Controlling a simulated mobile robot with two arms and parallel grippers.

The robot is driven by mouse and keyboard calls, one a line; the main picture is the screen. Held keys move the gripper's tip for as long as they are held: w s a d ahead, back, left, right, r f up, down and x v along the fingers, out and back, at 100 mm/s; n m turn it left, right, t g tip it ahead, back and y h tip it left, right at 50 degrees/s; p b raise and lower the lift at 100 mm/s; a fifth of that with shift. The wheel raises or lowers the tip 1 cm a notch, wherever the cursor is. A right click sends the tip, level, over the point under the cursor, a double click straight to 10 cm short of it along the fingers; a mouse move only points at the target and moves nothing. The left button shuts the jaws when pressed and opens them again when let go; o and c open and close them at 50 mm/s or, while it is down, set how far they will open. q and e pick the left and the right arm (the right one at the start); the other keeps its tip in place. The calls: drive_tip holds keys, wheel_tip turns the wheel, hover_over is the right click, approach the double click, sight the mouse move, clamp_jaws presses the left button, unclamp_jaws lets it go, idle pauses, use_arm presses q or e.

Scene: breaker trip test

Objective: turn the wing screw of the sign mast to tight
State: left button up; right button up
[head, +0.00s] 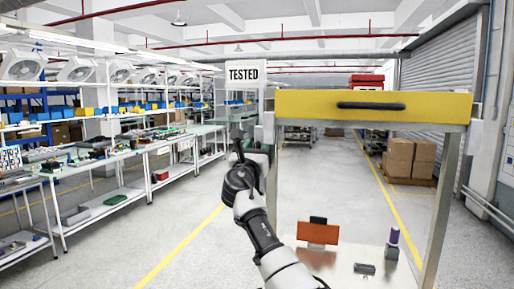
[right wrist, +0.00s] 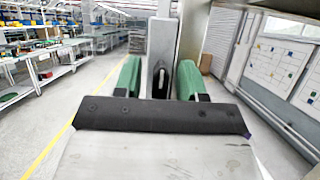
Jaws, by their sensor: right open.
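The sign mast carries a white TESTED sign (head: 243,76) in the head view. Its lower part is hidden behind my right gripper (head: 240,133). In the right wrist view a grey upright post (right wrist: 163,30), which looks like the mast, stands straight ahead. A small pale upright piece on its face, which looks like the wing screw (right wrist: 160,83), lies between the green fingertips of my right gripper (right wrist: 158,80). The fingers are open, one on each side, with visible gaps. I cannot tell how far the screw is turned. My left gripper is not in view.
A yellow panel with a black handle (head: 370,106) tops a grey frame right of the mast. Workbenches (head: 100,165) line the left. Floor shows between.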

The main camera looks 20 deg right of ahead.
drive_tip(key=shift+c, duration=0.4)
drive_tip(key=shift+a, duration=0.1)
clamp_jaws()
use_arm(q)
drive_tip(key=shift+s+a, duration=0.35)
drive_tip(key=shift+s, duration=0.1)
